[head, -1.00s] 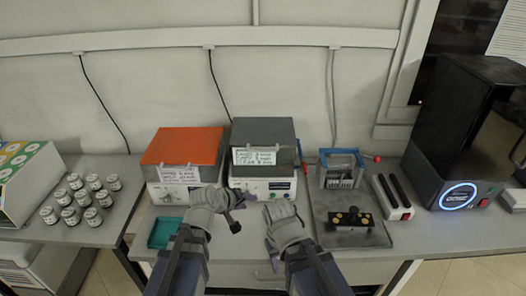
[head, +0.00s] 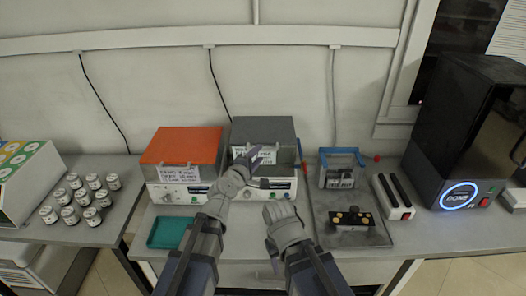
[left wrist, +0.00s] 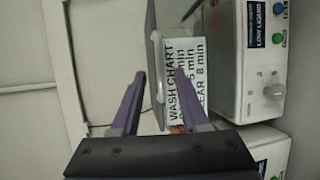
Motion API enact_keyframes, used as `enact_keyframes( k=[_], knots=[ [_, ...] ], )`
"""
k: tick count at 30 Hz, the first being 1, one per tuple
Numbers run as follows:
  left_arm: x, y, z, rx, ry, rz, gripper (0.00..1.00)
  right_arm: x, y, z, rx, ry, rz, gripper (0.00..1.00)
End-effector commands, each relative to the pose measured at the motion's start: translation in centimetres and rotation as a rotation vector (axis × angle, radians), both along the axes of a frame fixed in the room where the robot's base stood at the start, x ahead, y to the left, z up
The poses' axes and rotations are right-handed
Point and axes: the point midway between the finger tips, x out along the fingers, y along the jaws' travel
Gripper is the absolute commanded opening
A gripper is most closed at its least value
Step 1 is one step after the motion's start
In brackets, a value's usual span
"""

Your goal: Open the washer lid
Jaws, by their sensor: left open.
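The grey-lidded washer (head: 283,188) stands on the bench in the middle of the head view, its grey lid (head: 265,128) shut, with a white chart card on the front. In the left wrist view, the chart card (left wrist: 190,80) reads WASH CHART and the white front panel (left wrist: 262,60) reads LOW LIQUID. My left gripper (head: 256,155) is open and empty, its fingers in front of the lid and card; in the left wrist view its fingertips (left wrist: 160,78) point toward the lid edge. My right gripper (head: 272,248) hangs low before the bench, its jaws mostly hidden.
An orange-lidded box (head: 183,147) stands to the left, with a teal tray (head: 168,232) before it. To the right are a blue-handled rack (head: 341,168), a dark holder (head: 352,219) and a black machine (head: 462,130) showing DONE. Several jars (head: 75,200) stand far left.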

Motion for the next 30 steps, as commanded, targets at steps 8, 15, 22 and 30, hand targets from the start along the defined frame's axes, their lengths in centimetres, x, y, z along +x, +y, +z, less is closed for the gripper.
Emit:
enact_keyframes(
  k=[8, 15, 22, 30],
  knots=[
    [4.1, -1.7, -0.9, 0.0, 0.0, -0.002, 0.45, 0.0, 0.0, -0.9, 0.0, 0.0, 0.0, 0.5],
    [4.5, -1.9, -0.9, 0.001, 0.001, -0.001, 0.45, 0.0, 0.0, -0.9, 0.0, 0.0, 0.0, 0.5],
    [4.5, -1.9, -0.9, 0.001, 0.001, -0.001, 0.3, 0.0, 0.0, -0.9, 0.0, 0.0, 0.0, 0.5],
    [4.5, -1.9, -0.9, 0.001, 0.001, -0.001, 0.0, 0.0, 0.0, -0.9, 0.0, 0.0, 0.0, 0.5]
  ],
)
